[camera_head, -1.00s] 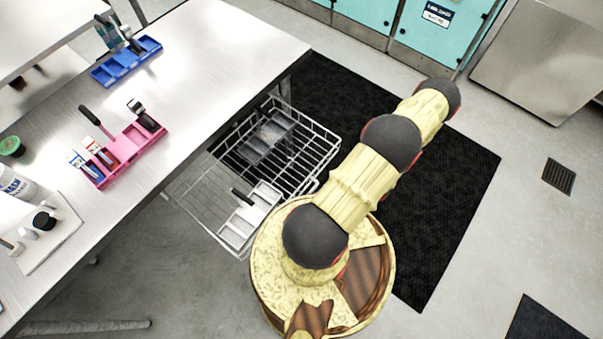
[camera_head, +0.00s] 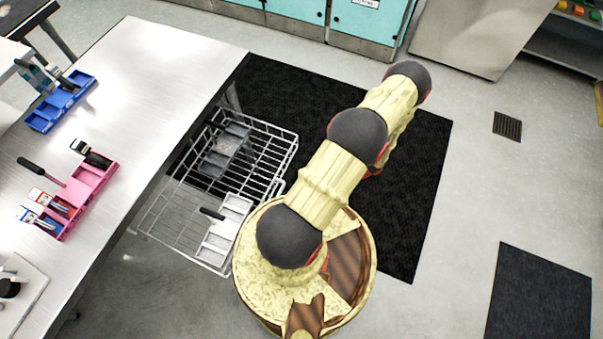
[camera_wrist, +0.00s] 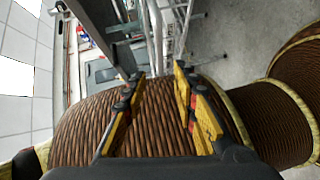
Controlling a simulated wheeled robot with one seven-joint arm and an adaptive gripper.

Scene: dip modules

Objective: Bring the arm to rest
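My gripper (camera_wrist: 158,74) shows in the wrist view with its two yellow and black fingers apart and nothing held between them. Brown ribbed parts of my own body fill the view behind the fingers. In the head view my arm reaches up and to the right from my base, over the dark floor mat; my gripper is not visible there.
A steel table (camera_head: 150,70) at left bears a blue tray (camera_head: 62,100), a pink tray (camera_head: 93,183) and a white board (camera_head: 38,290). A wire rack (camera_head: 283,160) holding a grey tray (camera_head: 226,143) and a white tray (camera_head: 227,228) stands beside my base.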

